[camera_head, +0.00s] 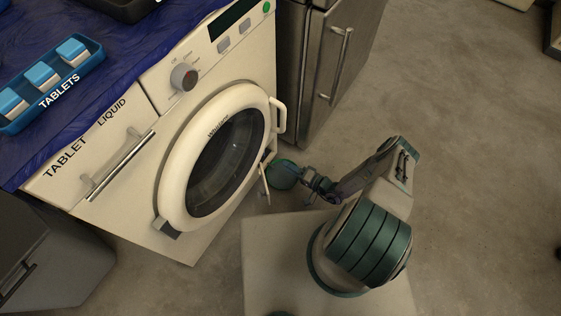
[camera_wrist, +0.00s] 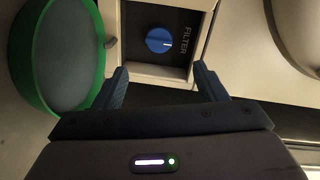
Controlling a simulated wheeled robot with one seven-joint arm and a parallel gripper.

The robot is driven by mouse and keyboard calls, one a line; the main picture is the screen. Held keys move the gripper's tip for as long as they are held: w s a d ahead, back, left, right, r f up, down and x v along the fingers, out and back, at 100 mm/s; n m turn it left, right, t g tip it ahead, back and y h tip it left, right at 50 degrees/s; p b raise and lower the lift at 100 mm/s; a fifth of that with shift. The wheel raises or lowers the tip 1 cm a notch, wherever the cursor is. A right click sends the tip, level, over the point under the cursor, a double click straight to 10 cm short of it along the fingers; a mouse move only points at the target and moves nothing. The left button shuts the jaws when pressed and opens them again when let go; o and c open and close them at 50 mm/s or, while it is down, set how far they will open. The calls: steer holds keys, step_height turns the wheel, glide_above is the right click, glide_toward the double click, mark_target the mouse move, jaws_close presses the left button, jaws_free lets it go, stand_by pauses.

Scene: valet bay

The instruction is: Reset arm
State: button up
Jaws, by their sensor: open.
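My gripper (camera_head: 312,182) is low in front of the washing machine's lower right corner in the head view. In the wrist view my gripper (camera_wrist: 160,78) has its two fingers spread apart with nothing between them. A blue round filter knob (camera_wrist: 158,40) sits in a dark recess labelled FILTER beyond the fingertips, apart from them. My arm reaches from the right, bent low over my base.
A green round bowl (camera_wrist: 55,55) lies close beside one finger; it also shows in the head view (camera_head: 283,173). A narrow white flap (camera_head: 264,184) stands open beside it. The washing machine door (camera_head: 172,180) is shut.

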steer(key=shift+s+d, duration=0.35)
steer(key=shift+d, duration=0.05)
steer(key=w+d+r+n+g+h+p, duration=0.15)
steer(key=r+n+g+p, duration=0.4)
steer(key=r, duration=1.85)
steer(key=w+d+r+n+g+h+p, duration=0.15)
steer(key=r+g+p, duration=0.65)
steer(key=r, duration=1.6)
steer(key=s+r+t+h+p, duration=0.2)
steer(key=s+r+p, duration=0.3)
steer(key=r, duration=0.9)
steer(key=s+d+r+m+t+h+p, duration=0.1)
steer(key=s+r+h+p, duration=0.4)
steer(key=r, duration=0.8)
steer(key=s+d+r+m+t+h+p, duration=0.1)
steer(key=s+r+p, duration=0.5)
steer(key=r, duration=0.8)
steer(key=s+t+h, duration=0.1)
steer(key=s+h, duration=0.1)
steer(key=s, duration=0.1)
steer(key=shift+s+r+t+h, duration=0.2)
steer(key=shift+r+t+h, duration=0.1)
steer(key=shift+t, duration=0.05)
